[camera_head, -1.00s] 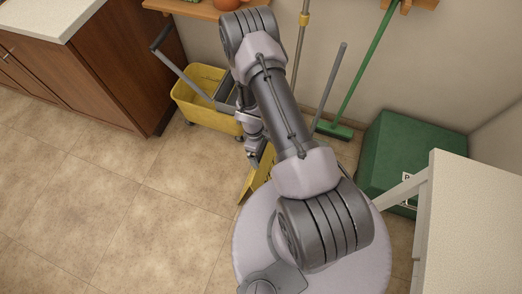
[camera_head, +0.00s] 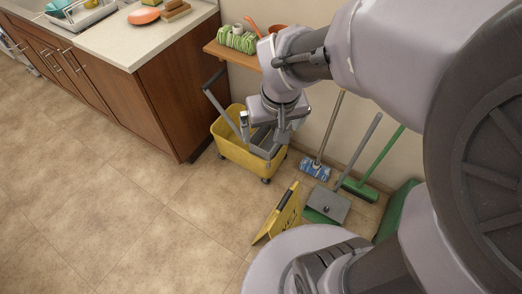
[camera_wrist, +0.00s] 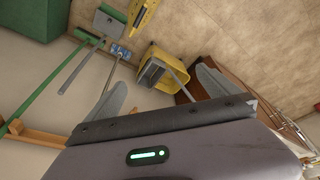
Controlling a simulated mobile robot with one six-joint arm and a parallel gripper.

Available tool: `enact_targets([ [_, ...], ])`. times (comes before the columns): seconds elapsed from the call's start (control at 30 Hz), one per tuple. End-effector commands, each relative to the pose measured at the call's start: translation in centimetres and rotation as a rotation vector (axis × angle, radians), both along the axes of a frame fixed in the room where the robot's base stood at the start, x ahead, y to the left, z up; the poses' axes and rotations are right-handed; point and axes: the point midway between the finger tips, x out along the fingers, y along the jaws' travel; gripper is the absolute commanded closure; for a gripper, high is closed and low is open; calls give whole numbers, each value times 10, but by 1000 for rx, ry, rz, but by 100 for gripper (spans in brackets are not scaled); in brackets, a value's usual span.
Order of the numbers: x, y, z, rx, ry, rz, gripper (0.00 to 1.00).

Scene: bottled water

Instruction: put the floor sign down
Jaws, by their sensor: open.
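The yellow floor sign (camera_head: 284,213) stands on the tiles in front of the broom and dustpan, its panel leaning with a dark slot near its top. In the wrist view, part of the floor sign (camera_wrist: 142,14) shows at the top edge, cut off by the frame. My gripper (camera_head: 264,134) is open and empty. It is raised, clear of the sign, and overlaps the mop bucket in the head view. Its spread fingers also show in the wrist view, with nothing between them.
A yellow mop bucket (camera_head: 238,150) stands by the wooden cabinet (camera_head: 166,100). A blue mop (camera_head: 315,168), grey dustpan (camera_head: 328,204) and green broom (camera_head: 360,189) line the wall. A shelf (camera_head: 232,54) hangs above. Floor at left is clear.

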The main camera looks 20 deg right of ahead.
Motion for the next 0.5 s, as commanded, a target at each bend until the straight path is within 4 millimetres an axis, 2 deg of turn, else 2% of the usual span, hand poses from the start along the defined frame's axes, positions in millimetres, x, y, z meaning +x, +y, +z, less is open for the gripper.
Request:
enact_targets([
  [0.03,-20,13,27,47,-60,-50,0],
  [0.1,-50,31,53,126,-119,-118,0],
  [0.2,-85,52,74,228,-178,-181,0],
  [0.33,-109,67,84,306,-215,-217,0],
  [0.5,-115,70,86,325,-221,-226,0],
])
